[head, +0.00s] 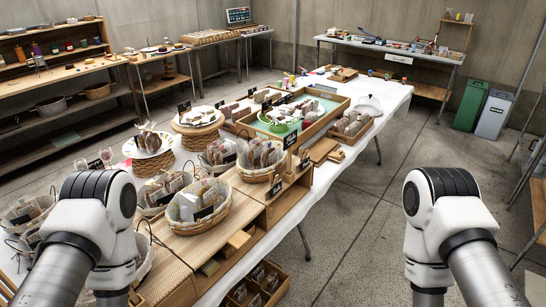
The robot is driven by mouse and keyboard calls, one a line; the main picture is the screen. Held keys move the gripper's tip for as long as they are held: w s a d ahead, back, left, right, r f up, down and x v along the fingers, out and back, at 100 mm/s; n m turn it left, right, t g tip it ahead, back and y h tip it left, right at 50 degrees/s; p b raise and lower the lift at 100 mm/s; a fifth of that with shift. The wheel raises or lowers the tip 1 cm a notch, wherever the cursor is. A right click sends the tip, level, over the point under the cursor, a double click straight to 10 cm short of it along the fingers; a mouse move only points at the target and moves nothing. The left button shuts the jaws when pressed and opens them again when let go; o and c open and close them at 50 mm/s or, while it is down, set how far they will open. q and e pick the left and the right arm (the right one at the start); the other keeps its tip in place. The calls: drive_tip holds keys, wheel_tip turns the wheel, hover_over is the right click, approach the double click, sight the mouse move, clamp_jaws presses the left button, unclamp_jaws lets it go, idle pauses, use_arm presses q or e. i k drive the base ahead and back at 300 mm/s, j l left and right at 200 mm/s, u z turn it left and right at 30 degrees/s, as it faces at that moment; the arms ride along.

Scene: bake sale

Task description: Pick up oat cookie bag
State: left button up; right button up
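Several small bags of baked goods stand in cloth-lined wicker baskets with dark labels on the near end of the long table. One bag group (189,203) sits in the front basket (196,223), and another group (262,153) sits in a basket (255,175) behind it. The labels are too small to read, so I cannot tell which bag is the oat cookie bag. My two arms come in at the lower left and lower right. Neither gripper shows; both are below the picture or hidden by the arms.
A white-covered table (352,165) runs away from me, with wooden trays (320,127) and a cake-stand-like display (148,144) on it. A crate of bags (248,297) sits low in front. Grey and green bins (493,115) stand at the right. The floor (370,230) right of the table is clear.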

sight(268, 156)
drive_tip(key=u, duration=1.25)
drive_tip(key=l+u, duration=0.35)
drive_tip(key=l, duration=1.65)
